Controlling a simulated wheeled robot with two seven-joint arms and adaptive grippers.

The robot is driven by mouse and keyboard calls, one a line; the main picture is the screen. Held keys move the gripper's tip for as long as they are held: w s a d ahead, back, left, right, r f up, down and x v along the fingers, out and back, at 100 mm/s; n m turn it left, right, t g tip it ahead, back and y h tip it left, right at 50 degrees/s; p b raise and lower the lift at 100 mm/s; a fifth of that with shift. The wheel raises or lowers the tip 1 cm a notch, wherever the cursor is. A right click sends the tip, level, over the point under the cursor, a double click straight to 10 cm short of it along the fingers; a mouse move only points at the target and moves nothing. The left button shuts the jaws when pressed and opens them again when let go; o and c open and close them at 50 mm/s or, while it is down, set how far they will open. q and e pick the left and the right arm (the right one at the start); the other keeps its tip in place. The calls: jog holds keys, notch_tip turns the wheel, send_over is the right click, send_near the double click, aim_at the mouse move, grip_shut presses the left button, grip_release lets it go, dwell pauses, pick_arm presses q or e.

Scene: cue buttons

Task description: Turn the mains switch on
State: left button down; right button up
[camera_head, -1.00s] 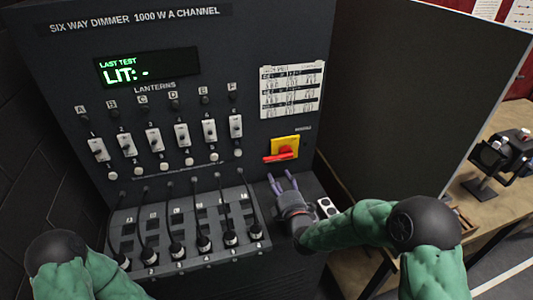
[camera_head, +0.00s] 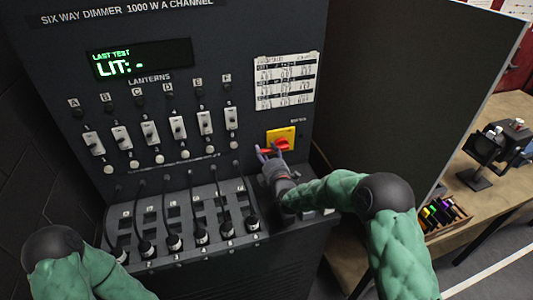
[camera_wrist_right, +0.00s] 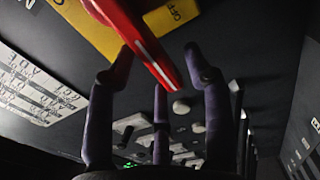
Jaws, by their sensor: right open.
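The mains switch is a red rotary handle (camera_head: 282,144) on a yellow plate (camera_head: 291,132), at the right of the dimmer panel. The handle lies roughly level, its left end partly hidden by my fingers. My right gripper (camera_head: 268,150) is open at that end. In the right wrist view, the red handle (camera_wrist_right: 146,45) reaches between my spread purple fingers (camera_wrist_right: 158,75); I cannot tell whether they touch it. The yellow plate (camera_wrist_right: 168,16) there reads OFF. My left gripper is out of view; only its arm shows at lower left.
The panel has a lit display (camera_head: 141,60) reading "LIT: -", a row of faders (camera_head: 150,132) and a printed chart (camera_head: 285,80). Plugged cables (camera_head: 175,240) sit on the ledge below. A dark partition (camera_head: 410,90) stands to the right, with a wooden table (camera_head: 500,115) beyond.

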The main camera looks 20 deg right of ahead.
grip_shut()
